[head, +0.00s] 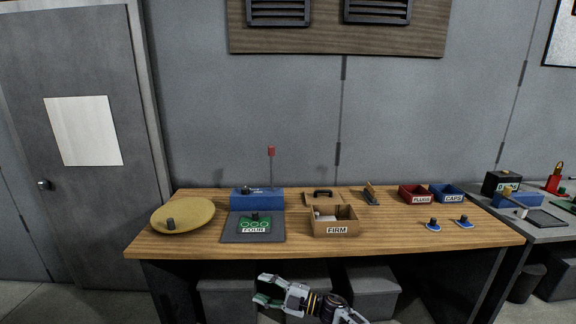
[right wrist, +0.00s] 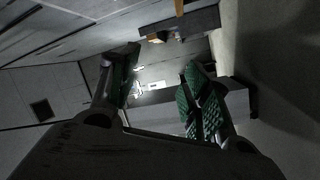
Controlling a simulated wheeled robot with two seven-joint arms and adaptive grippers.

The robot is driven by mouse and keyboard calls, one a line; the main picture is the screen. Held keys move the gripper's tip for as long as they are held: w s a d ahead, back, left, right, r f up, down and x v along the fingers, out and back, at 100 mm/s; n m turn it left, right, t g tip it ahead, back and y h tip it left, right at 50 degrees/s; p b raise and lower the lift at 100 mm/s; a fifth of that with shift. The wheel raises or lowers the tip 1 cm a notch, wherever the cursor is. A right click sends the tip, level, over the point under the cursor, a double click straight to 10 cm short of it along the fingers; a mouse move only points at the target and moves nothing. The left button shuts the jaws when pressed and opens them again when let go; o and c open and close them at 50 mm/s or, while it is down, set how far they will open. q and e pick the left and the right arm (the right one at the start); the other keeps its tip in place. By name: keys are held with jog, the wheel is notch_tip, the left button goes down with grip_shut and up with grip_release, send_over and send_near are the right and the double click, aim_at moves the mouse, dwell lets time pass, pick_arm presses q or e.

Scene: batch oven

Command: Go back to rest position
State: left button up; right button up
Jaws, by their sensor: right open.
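My right gripper (head: 264,290) is in front of the wooden table (head: 210,244), below the level of its top, at the bottom middle of the head view. In the right wrist view the right gripper (right wrist: 160,90) has its two green-padded fingers spread apart with nothing between them. The gripper is apart from everything on the table. My left gripper is not in the head view.
On the table are a round tan plate (head: 190,222), a blue box (head: 262,199), a dark mat labelled FOUR (head: 236,238), a cardboard FIRM box (head: 350,222), a red bin (head: 412,193) and a blue bin (head: 448,193). Grey bins (head: 372,282) stand underneath.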

jog(key=s+d+f+m+t+h, duration=0.25)
jog(key=d+f+m+h, duration=0.4)
jog(key=f, duration=0.75)
jog(key=s+d+f+m+t+h, duration=0.2)
jog(key=d+f+m+t+h, duration=0.2)
jog(key=d+f+m, duration=0.7)
jog(key=s+d+f+m+g+h, duration=0.15)
jog(key=s+d+f, duration=0.25)
jog(key=s+f, duration=0.5)
jog(key=s+d+f+g+h, duration=0.2)
jog(key=s+d+f+h, duration=0.3)
jog(key=f, duration=0.6)
jog(key=s+d+f+m+g, duration=0.1)
jog(key=s+f, duration=0.3)
jog(key=s, duration=0.9)
jog(key=s+d+f+m+g, duration=0.2)
jog(key=s+d+f+g, duration=0.2)
jog(key=s, duration=0.8)
jog(key=s+d+f+m+g+h, duration=0.1)
jog(key=s+f, duration=0.4)
jog(key=s, duration=0.8)
jog(key=shift+s+d+m+g, duration=0.3)
jog(key=shift+d+g, duration=0.35)
jog(key=shift+g, duration=0.15)
